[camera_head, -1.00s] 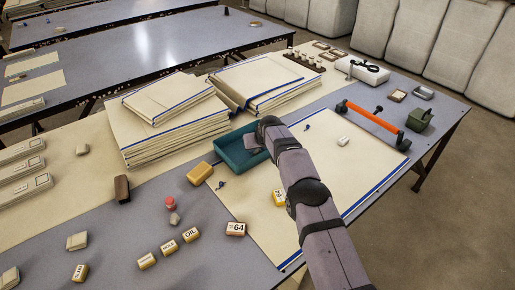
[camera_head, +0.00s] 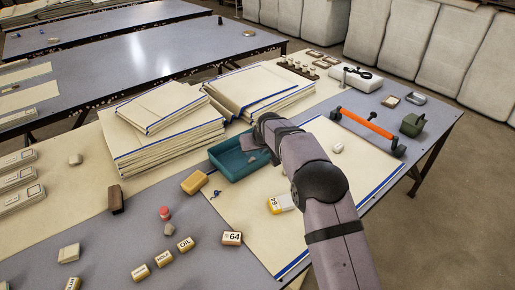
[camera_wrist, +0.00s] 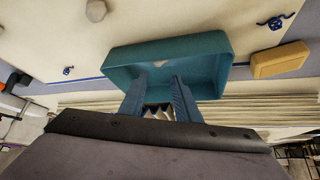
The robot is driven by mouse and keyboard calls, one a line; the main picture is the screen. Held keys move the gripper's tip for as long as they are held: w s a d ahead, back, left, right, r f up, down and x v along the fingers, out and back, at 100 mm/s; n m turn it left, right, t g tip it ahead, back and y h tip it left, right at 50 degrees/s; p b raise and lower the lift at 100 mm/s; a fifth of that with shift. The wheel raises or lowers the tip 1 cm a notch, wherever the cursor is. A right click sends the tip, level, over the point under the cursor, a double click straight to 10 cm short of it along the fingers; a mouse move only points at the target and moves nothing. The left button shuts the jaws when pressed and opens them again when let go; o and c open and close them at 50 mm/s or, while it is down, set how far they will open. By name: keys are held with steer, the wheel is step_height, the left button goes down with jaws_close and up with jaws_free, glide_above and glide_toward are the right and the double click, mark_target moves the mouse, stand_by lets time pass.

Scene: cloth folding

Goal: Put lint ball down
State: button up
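The teal tray (camera_head: 228,170) stands beside the cloth stacks, and also shows in the wrist view (camera_wrist: 118,62). My gripper (camera_wrist: 157,85) is at the tray, with its two blue fingers apart over the near side. A tiny pale bit (camera_wrist: 160,64) lies in the tray beyond the fingertips; it may be the lint ball, but it is too small to be sure. A pale jagged shape shows between the finger bases, and I cannot tell what it is. In the head view my arm hides the fingertips. A whitish lump (camera_head: 338,148) lies on the flat cream cloth (camera_head: 240,215), also in the wrist view (camera_wrist: 96,10).
A yellow block (camera_head: 194,183) is next to the tray. A blue thread (camera_head: 216,194) lies on the cloth, another (camera_wrist: 68,70) near its edge. Cloth stacks (camera_head: 165,140) rise behind the tray. An orange-handled bar (camera_head: 367,123) is at right. Several labelled blocks lie in front.

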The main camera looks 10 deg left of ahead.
steer(key=v, duration=0.4)
steer(key=shift+s+r, duration=0.25)
steer(key=shift+r, duration=0.05)
steer(key=shift+d, duration=0.1)
steer(key=s+d+f+m+g+h, duration=0.1)
steer(key=s+d+m+g+h, duration=0.15)
steer(key=s+d, duration=1.5)
steer(key=s+d+f+m+g, duration=0.1)
steer(key=s+d+f+g, duration=0.1)
steer(key=s, duration=1)
steer(key=s+d+f+m+g, duration=0.1)
steer(key=s+d+f+g, duration=0.1)
steer(key=s, duration=1)
steer(key=shift+d+f, duration=0.4)
steer(key=shift+d, duration=0.25)
steer(key=shift+w+r, duration=0.1)
steer(key=shift+r, duration=0.05)
